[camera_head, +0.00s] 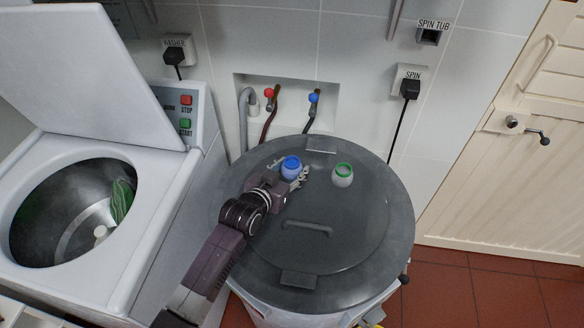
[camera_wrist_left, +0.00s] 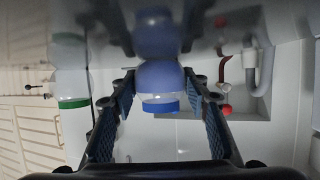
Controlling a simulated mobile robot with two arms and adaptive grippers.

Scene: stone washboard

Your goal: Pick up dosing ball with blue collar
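The dosing ball with the blue collar (camera_head: 291,168) stands on the grey round lid (camera_head: 350,250) near its back edge. My left gripper (camera_head: 287,176) is low over the lid at this ball. In the left wrist view, which looks upside down, the ball (camera_wrist_left: 160,80) sits between the two fingers, with a gap on each side. The fingers of the left gripper (camera_wrist_left: 160,97) are open around it. A whitish dosing ball with a green collar (camera_head: 343,175) stands to the right on the same lid. My right gripper is not in view.
A raised lid handle (camera_head: 307,228) lies in front of the balls. Taps with red (camera_head: 269,92) and blue (camera_head: 313,98) knobs and a grey hose are in the wall behind. An open washer (camera_head: 75,215) stands at left, holding something green.

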